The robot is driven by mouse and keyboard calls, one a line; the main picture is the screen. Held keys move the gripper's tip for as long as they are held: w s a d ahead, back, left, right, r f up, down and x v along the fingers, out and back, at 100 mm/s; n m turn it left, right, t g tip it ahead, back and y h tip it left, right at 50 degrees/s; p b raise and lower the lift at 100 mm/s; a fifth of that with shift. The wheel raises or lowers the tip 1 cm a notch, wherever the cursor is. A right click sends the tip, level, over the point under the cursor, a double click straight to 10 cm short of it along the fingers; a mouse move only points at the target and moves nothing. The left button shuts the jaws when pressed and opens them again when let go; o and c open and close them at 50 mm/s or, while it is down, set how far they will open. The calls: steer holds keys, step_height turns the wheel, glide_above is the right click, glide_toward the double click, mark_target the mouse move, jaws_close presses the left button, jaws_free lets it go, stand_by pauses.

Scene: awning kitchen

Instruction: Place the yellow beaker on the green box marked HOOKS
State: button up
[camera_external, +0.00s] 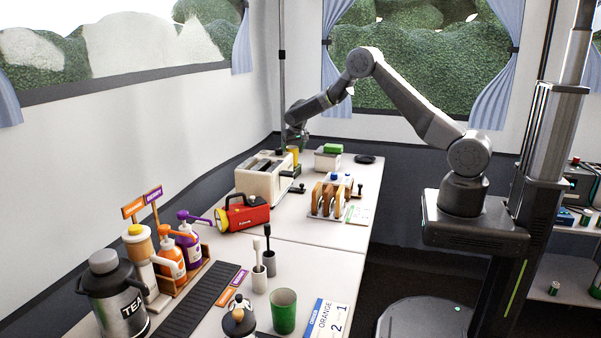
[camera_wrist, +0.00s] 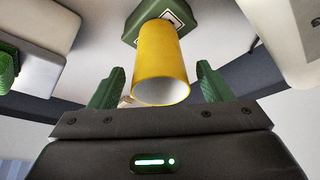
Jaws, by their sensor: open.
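The yellow beaker (camera_wrist: 160,55) appears upright, its open rim towards the wrist camera and its base against a green box (camera_wrist: 131,32). The box has a white label with a black border, partly hidden and unreadable. The beaker seems to stand on this box. My gripper (camera_wrist: 160,88) is open, a green finger at either side of the beaker's rim, with visible gaps. In the external view my gripper (camera_external: 296,136) is low at the table's far end, just above the beaker (camera_external: 294,154).
A cream toaster (camera_external: 257,185) stands close in front of the beaker. A white container (camera_external: 321,162) with a green item on top stands to the right. A wooden rack (camera_external: 326,200), a dark round dish (camera_external: 365,159) and a red flashlight (camera_external: 247,215) are nearby.

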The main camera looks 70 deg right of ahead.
steer(key=b+v, duration=0.1)
steer(key=v, duration=0.7)
steer(key=shift+r, duration=0.35)
